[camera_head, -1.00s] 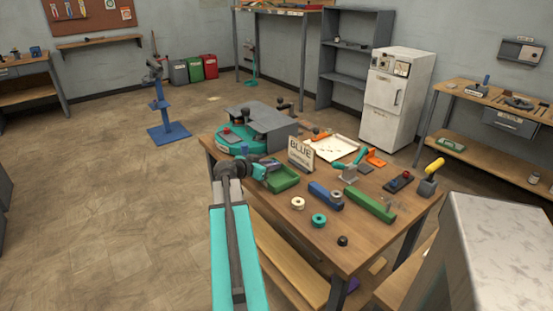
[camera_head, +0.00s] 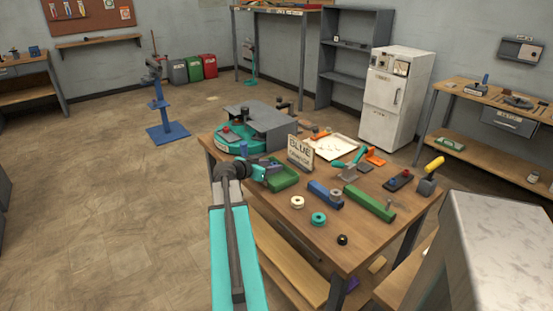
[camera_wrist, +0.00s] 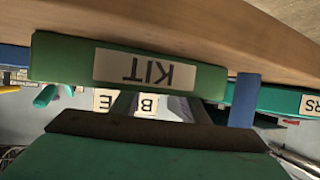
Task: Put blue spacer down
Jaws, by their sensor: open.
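The blue spacer (camera_head: 244,148) is a small blue cylinder standing upright on the wooden table, behind my gripper in the head view. In the wrist view, which is upside down, the blue spacer (camera_wrist: 246,99) stands on the table beside the green KIT tray (camera_wrist: 60,62). My gripper (camera_head: 262,173) is open and empty by the left edge of the table, in front of the spacer and next to the green tray (camera_head: 283,180). The spacer looks apart from the gripper. Its fingertips are hard to make out in the wrist view.
A BLUE sign (camera_head: 300,153) stands behind the tray. A teal and grey fixture (camera_head: 262,128) is at the back left of the table. A blue block (camera_head: 325,194), a green bar (camera_head: 370,204) and small rings (camera_head: 319,219) lie to the right. Open floor lies left.

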